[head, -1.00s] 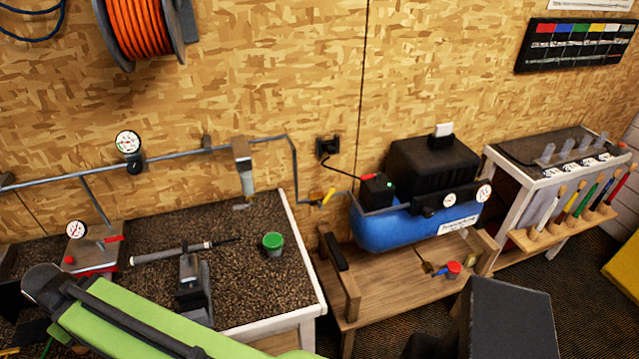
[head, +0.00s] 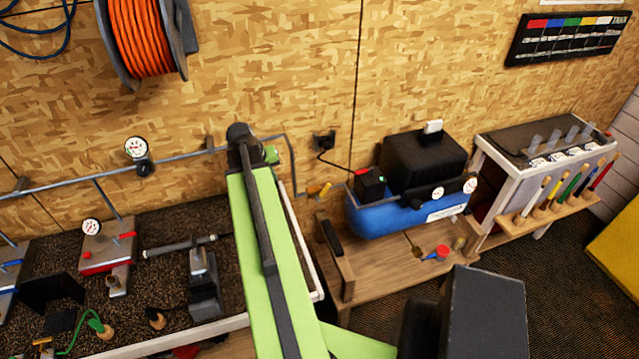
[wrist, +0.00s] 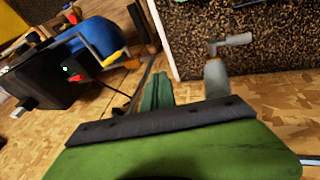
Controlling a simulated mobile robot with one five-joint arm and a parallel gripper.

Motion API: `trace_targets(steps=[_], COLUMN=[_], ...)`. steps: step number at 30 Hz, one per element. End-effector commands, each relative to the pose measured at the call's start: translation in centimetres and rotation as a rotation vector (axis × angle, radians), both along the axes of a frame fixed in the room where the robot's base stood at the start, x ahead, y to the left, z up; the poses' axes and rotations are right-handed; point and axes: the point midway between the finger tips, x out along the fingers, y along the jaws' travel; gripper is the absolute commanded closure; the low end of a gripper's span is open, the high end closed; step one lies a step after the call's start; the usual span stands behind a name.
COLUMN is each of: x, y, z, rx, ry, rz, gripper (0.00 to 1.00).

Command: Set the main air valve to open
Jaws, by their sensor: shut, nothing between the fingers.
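The likely main air valve is a small valve with a yellow handle (head: 325,189) on the grey pipe left of the blue compressor tank. Its handle slants up to the right; I cannot tell its setting. The yellow handle also shows in the wrist view (wrist: 115,57), left of my gripper. My gripper (wrist: 156,90) appears there as narrow green fingers, shut and empty, apart from the handle. In the head view my raised arm hides most of the gripper, left of the valve.
The blue compressor (head: 400,213) stands on a wooden bench right of the valve. The gravel-topped workbench (head: 160,215) holds a clamp and gauges. Wall pipe (head: 60,183) runs along the back.

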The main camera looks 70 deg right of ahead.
Motion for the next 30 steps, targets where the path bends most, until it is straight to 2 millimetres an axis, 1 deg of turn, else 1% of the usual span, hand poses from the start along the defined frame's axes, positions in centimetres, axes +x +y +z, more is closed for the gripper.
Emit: trace_targets(steps=[1,3,6,10,13,17,24,27,30], x=[-2.9,-5.6,-7.5,-7.9,-7.9,-8.1,-8.8,-9.2,-10.6], y=[-2.3,-4.2,-5.4,-5.6,-5.9,-6.8,-9.0,-9.9,-10.4], z=[0.2,0.3,0.5,0.4,-0.6,-3.0,-8.0,-9.7,-9.9], rx=[-0.015,-0.033,-0.046,-0.049,-0.048,-0.048,-0.047,-0.048,-0.048], ry=[0.005,0.012,0.016,0.017,0.017,0.017,0.018,0.017,0.017], rz=[-0.053,-0.099,-0.133,-0.137,-0.136,-0.136,-0.135,-0.135,-0.135], gripper=[1.00,1.00,1.00,1.00,1.00,1.00,1.00,1.00,1.00])
